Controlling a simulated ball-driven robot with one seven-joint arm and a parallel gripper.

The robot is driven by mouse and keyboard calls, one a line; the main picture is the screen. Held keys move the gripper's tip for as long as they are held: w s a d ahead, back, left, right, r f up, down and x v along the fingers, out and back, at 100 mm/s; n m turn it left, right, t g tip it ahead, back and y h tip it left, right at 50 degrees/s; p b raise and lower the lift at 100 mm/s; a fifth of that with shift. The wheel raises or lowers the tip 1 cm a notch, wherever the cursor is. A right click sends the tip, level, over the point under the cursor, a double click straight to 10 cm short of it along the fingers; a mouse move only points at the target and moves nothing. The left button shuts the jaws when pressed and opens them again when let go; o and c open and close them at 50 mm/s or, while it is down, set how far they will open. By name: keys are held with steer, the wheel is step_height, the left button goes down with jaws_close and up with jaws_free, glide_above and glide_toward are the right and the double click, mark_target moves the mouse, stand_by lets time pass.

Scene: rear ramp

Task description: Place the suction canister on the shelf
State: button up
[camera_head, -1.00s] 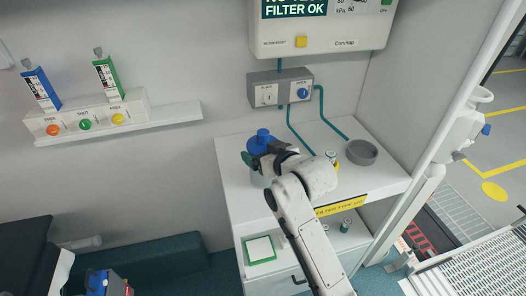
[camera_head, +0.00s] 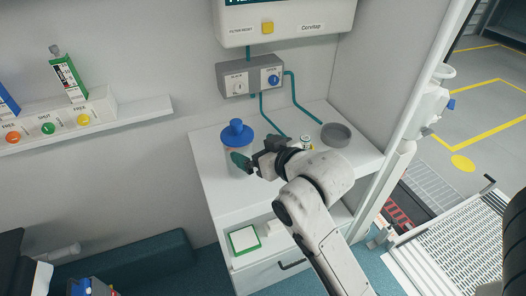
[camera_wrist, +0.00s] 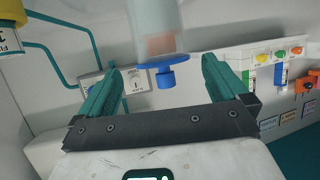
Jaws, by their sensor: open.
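The suction canister, a clear cylinder with a blue lid (camera_head: 237,132), stands upright on the white cabinet top. In the wrist view the canister (camera_wrist: 155,22) appears upside down beyond and between my two teal fingers. My gripper (camera_head: 250,158) is open and empty, just right of and in front of the canister in the head view. One finger overlaps its lower right side there; whether it touches I cannot tell. In the wrist view my gripper (camera_wrist: 160,85) shows a wide gap. A white wall shelf (camera_head: 130,120) is at left; an open cabinet shelf (camera_head: 272,238) lies below the top.
A grey round dish (camera_head: 336,134) and a small jar (camera_head: 306,143) stand right of the canister. A grey valve box (camera_head: 250,76) with teal hoses hangs behind. A green-framed white card (camera_head: 243,240) lies on the lower shelf. The wall shelf carries a labelled holder (camera_head: 60,122).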

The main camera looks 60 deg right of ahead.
steer(key=s+a+f, duration=0.1)
steer(key=s+a+f+g, duration=0.1)
steer(key=f, duration=0.1)
steer(key=s+f+g+y, duration=0.1)
steer(key=shift+s+a+f+n, duration=0.25)
steer(key=shift+a+f+n, duration=0.05)
steer(key=shift+a+f, duration=0.1)
steer(key=s+a+f+n+g+y, duration=0.1)
steer(key=s+a+f+g, duration=0.3)
steer(key=s+f, duration=0.3)
steer(key=s+a+f+n+g+y, duration=0.1)
steer(key=s+a+f+g+y, duration=0.1)
steer(key=s+a+f+g, duration=0.3)
steer(key=s+f, duration=0.3)
steer(key=f, duration=0.2)
steer(key=shift+s+a+f+n+g, duration=0.25)
steer(key=shift+a+f+n+g, duration=0.05)
steer(key=shift+f+n+g, duration=0.1)
